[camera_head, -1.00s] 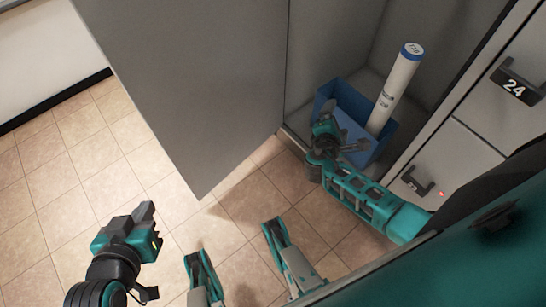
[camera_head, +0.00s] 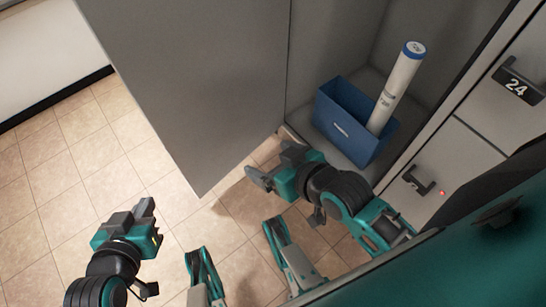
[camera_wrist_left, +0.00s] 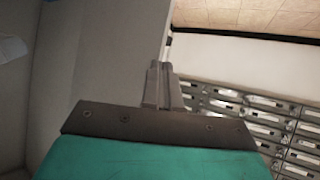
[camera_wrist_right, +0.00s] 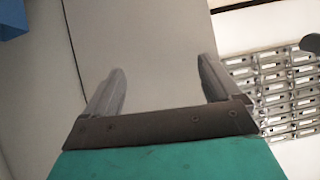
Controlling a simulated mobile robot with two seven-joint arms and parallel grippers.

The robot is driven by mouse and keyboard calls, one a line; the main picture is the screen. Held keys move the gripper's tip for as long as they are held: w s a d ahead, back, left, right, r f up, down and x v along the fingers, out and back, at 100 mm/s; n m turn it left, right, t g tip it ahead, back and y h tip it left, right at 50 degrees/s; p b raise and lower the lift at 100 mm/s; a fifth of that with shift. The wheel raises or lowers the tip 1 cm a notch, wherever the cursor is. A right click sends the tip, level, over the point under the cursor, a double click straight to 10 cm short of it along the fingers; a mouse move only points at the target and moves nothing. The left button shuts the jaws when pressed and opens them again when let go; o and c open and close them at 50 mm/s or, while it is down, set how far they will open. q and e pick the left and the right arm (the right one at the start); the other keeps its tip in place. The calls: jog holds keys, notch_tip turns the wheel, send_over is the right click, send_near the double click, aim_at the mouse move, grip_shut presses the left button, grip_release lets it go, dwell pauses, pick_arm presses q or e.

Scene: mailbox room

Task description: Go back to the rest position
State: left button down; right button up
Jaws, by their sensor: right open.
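My left gripper (camera_head: 147,208) is at the lower left of the head view, over the tiled floor. Its two fingers are together with nothing between them in the left wrist view (camera_wrist_left: 162,85). My right gripper (camera_head: 268,165) is open and empty, in front of the open locker and below the blue bin in the head view. Its spread fingers also show in the right wrist view (camera_wrist_right: 160,88), with only a grey panel behind the gap.
A blue bin (camera_head: 340,132) holding a white tube with a blue cap (camera_head: 397,88) stands inside the open locker. The grey locker door (camera_head: 190,80) stands open at the left of the bin. Door 24 (camera_head: 518,88) is at the right. Tiled floor at left is clear.

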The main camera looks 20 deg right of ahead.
pick_arm(q)
jog(key=shift+s, duration=0.1)
pick_arm(e)
jog(key=shift+r, duration=0.1)
pick_arm(q)
jog(key=s+a+r+y+p, duration=0.1)
jog(key=a+r+p, duration=0.1)
jog(key=r+p, duration=0.5)
jog(key=s+a+r+p, duration=0.1)
jog(key=r+p, duration=0.6)
jog(key=p, duration=0.8)
jog(key=shift+a+r+y, duration=0.15)
jog(key=shift+a+y, duration=0.25)
jog(key=shift+a, duration=0.45)
pick_arm(e)
jog(key=s+d+r+h, duration=0.1)
jog(key=d+r, duration=0.1)
jog(key=r, duration=0.5)
jog(key=s+d+r, duration=0.1)
jog(key=d+r, duration=0.1)
jog(key=r, duration=0.5)
jog(key=shift+d+h, duration=0.3)
jog(key=shift+h, duration=0.1)
